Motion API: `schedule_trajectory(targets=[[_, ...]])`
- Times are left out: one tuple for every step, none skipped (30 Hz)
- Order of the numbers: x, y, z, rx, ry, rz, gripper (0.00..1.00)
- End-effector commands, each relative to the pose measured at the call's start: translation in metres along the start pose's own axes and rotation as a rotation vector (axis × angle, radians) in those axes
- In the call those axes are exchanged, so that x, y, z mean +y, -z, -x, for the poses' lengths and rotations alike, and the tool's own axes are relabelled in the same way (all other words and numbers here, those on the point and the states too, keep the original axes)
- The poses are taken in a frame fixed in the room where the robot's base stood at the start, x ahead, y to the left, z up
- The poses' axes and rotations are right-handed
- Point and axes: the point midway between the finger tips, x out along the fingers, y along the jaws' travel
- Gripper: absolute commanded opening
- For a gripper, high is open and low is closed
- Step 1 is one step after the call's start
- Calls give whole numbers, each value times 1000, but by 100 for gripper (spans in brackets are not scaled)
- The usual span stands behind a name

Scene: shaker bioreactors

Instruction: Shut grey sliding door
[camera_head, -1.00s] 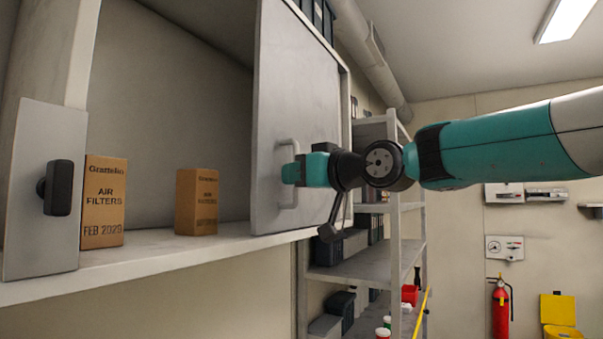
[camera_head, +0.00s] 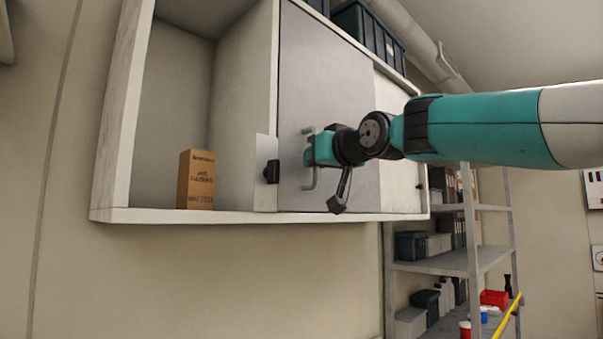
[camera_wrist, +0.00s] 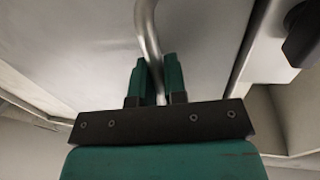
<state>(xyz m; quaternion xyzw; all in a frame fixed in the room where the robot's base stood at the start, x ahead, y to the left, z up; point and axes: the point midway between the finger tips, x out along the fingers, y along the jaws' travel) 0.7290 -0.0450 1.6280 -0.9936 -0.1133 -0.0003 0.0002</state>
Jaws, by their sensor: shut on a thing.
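The grey sliding door (camera_head: 325,90) covers the middle section of the wall cabinet in the head view. Its left edge meets the upright divider beside the latch plate, with no gap that I can see. My gripper (camera_head: 312,150) is shut on the metal handle (camera_head: 309,184) near the door's left side. In the wrist view the two teal fingers (camera_wrist: 154,82) close around the handle bar (camera_wrist: 147,25), in front of the grey door (camera_wrist: 80,50). A black latch knob (camera_head: 271,171) sits just left of the door edge; it also shows in the wrist view (camera_wrist: 304,32).
The cabinet's left compartment is open, with a brown box (camera_head: 196,180) on its floor. A lighter panel (camera_head: 400,140) lies right of the door. Dark bins (camera_head: 368,32) stand on top. A shelving rack (camera_head: 455,262) stands below right.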

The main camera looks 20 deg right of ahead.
Motion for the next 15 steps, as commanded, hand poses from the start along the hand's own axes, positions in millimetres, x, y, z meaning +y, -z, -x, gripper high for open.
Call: schedule_trajectory(targets=[[1,-1,3,2,-8,0,0],[2,-1,4,1,-12,0,0],[2,0,5,1,-15,0,0],[3,0,6,1,-17,0,0],[3,0,6,1,-19,0,0],[3,0,7,1,-20,0,0],[3,1,7,1,-20,0,0],[3,1,7,1,-20,0,0],[2,1,7,1,-20,0,0],[2,1,7,0,-19,0,0],[2,1,7,0,-18,0,0],[1,1,6,0,-17,0,0],[1,1,6,0,-17,0,0],[1,1,6,0,-16,0,0],[0,1,6,0,-15,0,0]])
